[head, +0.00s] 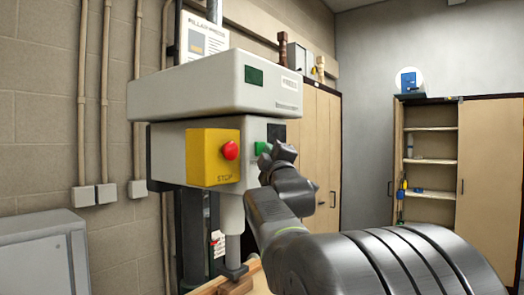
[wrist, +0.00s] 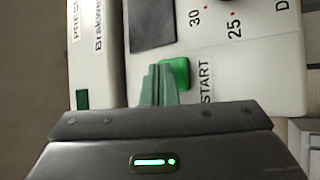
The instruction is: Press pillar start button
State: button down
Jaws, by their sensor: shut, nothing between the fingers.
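The green start button (wrist: 178,73) is a rounded square beside the word START on the light press panel in the wrist view. In the head view the start button (head: 258,149) shows as a small green patch on the press front, right of the yellow stop box. My gripper (wrist: 158,68) is shut and empty, its greenish fingers pointing at the panel. The fingertips overlap the left part of the button in the wrist view. I cannot tell whether they touch it. In the head view my gripper (head: 266,148) is at the button, partly hidden by my dark wrist.
The yellow box (head: 205,158) with its red STOP button (head: 230,150) juts out left of the start button. The press head (head: 190,95) overhangs above. A grey cabinet (head: 40,255) stands at lower left. Wooden cupboards (head: 490,150) stand at the back right.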

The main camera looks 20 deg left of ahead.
jog(key=shift+w+a, duration=0.15)
jog(key=shift+a, duration=0.25)
dwell(0.3)
jog(key=shift+s+d+b, duration=0.35)
jog(key=shift+d+b, duration=0.3)
jog(key=shift+d, duration=0.15)
jog(key=shift+d, duration=0.1)
jog(key=d, duration=0.1)
jog(key=s+d, duration=0.1)
jog(key=d, duration=0.1)
jog(key=d+p, duration=0.1)
jog(key=shift+s+d, duration=0.25)
jog(key=shift+s, duration=0.1)
dwell(0.5)
